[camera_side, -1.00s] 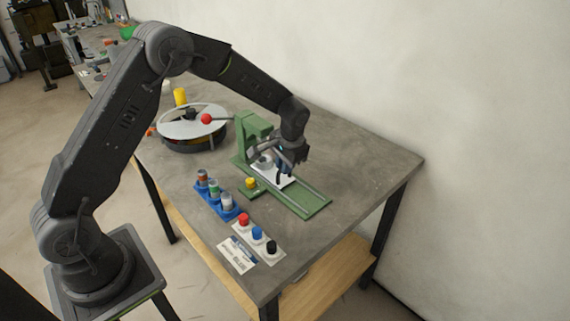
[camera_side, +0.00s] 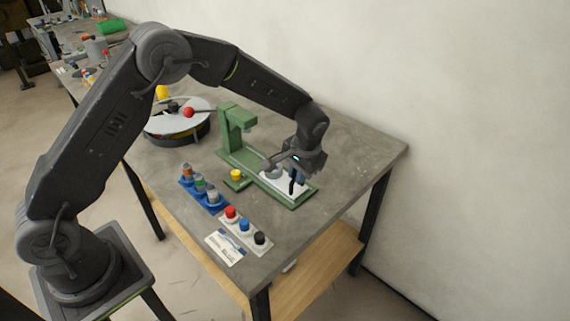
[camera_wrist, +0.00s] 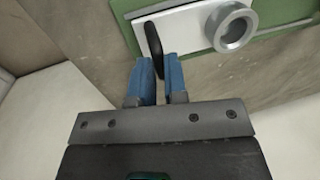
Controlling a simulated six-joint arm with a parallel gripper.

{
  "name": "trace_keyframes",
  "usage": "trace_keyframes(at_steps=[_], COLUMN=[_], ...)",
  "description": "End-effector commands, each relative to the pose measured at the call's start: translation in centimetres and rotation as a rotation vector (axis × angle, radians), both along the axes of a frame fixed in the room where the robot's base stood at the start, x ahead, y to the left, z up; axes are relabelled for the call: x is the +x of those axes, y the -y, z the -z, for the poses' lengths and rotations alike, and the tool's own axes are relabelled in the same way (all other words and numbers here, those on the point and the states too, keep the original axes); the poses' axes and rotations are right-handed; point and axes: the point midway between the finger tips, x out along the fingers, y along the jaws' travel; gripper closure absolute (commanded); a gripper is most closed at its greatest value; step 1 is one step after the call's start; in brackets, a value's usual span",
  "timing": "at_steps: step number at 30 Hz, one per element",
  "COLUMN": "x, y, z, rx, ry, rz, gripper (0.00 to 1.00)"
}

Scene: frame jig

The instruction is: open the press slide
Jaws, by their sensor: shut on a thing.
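The green press (camera_side: 237,122) stands on the table with its green rail base running toward the lower right. The white press slide (camera_side: 270,183) sits at the outer end of the rails, clear of the press head. It also shows in the wrist view (camera_wrist: 187,28), carrying a grey ring-shaped cup (camera_wrist: 232,26). A black upright handle (camera_wrist: 153,42) stands at the slide's end. My gripper (camera_side: 294,186) is over that end. Its blue fingers (camera_wrist: 160,75) are shut on the handle, one on each side. The arm partly hides the slide in the side view.
A yellow button (camera_side: 236,175) sits beside the rails. A blue rack (camera_side: 212,206) with vials and a strip with red (camera_side: 231,212), blue and black buttons are in front. A round turntable (camera_side: 165,132) with a red knob stands behind left. The table's right side is clear.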

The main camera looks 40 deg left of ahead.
Motion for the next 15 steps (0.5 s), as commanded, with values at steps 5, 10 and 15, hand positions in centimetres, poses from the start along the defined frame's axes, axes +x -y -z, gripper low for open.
trace_keyframes(at_steps=[5,10,15], x=[0.08,0.08,0.06], y=[0.27,0.24,0.22], z=[-0.09,-0.08,-0.07], rx=[0.0,0.0,0.0], ry=[0.004,0.004,0.003], rz=[0.003,0.003,0.002], gripper=[1.0,0.85,0.69])
